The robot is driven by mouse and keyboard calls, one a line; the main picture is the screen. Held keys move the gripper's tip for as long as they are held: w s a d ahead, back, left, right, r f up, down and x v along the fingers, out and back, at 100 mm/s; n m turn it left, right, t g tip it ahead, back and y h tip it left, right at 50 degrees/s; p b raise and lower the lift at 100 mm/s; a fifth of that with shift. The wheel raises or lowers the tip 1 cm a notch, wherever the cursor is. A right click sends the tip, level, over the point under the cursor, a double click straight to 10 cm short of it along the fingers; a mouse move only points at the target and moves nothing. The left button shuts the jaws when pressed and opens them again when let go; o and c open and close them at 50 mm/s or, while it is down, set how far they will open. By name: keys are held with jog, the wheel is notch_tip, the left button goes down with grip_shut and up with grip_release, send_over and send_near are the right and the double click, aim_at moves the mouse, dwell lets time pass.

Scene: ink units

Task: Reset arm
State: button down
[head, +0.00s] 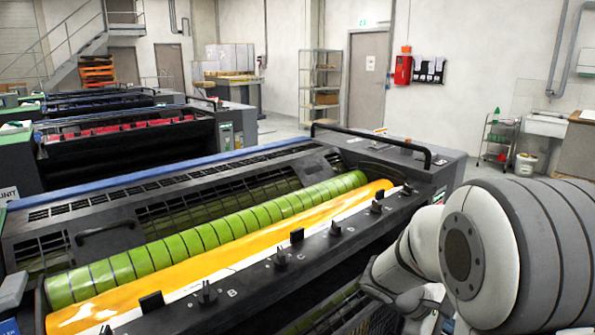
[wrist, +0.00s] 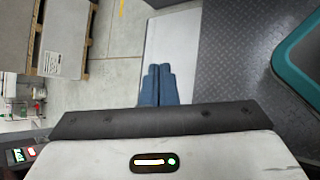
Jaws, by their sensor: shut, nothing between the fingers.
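My gripper (wrist: 158,72) shows in the wrist view as two blue-grey fingers side by side, closed together with nothing between them. Beneath them in the picture are a dark bar and my pale wrist housing with a small lit indicator. The fingers point over a light panel and the floor, apart from any object. In the head view my grey and white arm (head: 465,255) fills the lower right, bent beside the near ink unit. I cannot make out the fingers in the head view.
The near ink unit (head: 330,215) has a green segmented roller (head: 215,228) and a yellow-orange roller (head: 230,255). More units stand behind it. In the wrist view a pallet (wrist: 60,75) is upper left, dark tread plate (wrist: 235,60) and a teal-edged part (wrist: 300,65) right.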

jog(key=s+a+r+m+t+y+p, duration=0.3)
jog(key=s+a+r+m+y+p, duration=0.5)
jog(key=a+r, duration=0.8)
jog(key=s+r+y+p, duration=0.1)
jog(key=s+y+p, duration=0.1)
jog(key=s+p, duration=0.1)
jog(key=shift+s+a+r+t, duration=0.15)
jog(key=shift+s+a+t, duration=0.15)
jog(key=shift+s, duration=0.15)
